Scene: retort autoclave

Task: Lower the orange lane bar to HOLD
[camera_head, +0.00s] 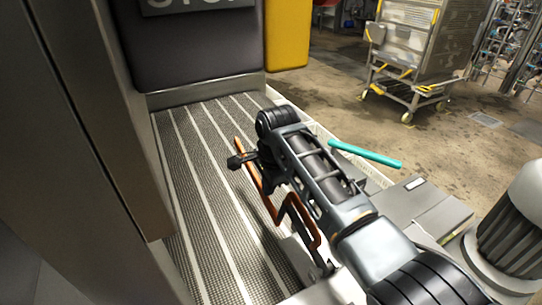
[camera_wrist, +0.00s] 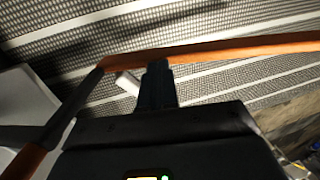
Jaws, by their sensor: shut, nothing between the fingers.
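The orange lane bar (camera_head: 267,204) is a bent bar over the ribbed conveyor mat (camera_head: 205,150) in the head view. In the wrist view the bar (camera_wrist: 230,50) crosses the upper picture, then bends down at the left. My gripper (camera_head: 236,161) reaches over the bar from the right, its tip close to the bar's far part. In the wrist view my gripper (camera_wrist: 156,68) is shut and empty, its tip overlapping the bar's lower edge. I cannot tell whether they touch. My arm hides part of the bar in the head view. No HOLD mark is readable.
A teal bar (camera_head: 365,154) lies to the right of my arm, near a grey box (camera_head: 418,200). A dark housing (camera_head: 195,45) and a yellow panel (camera_head: 287,35) stand behind the mat. A wheeled metal cart (camera_head: 412,50) stands on open floor at the back right.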

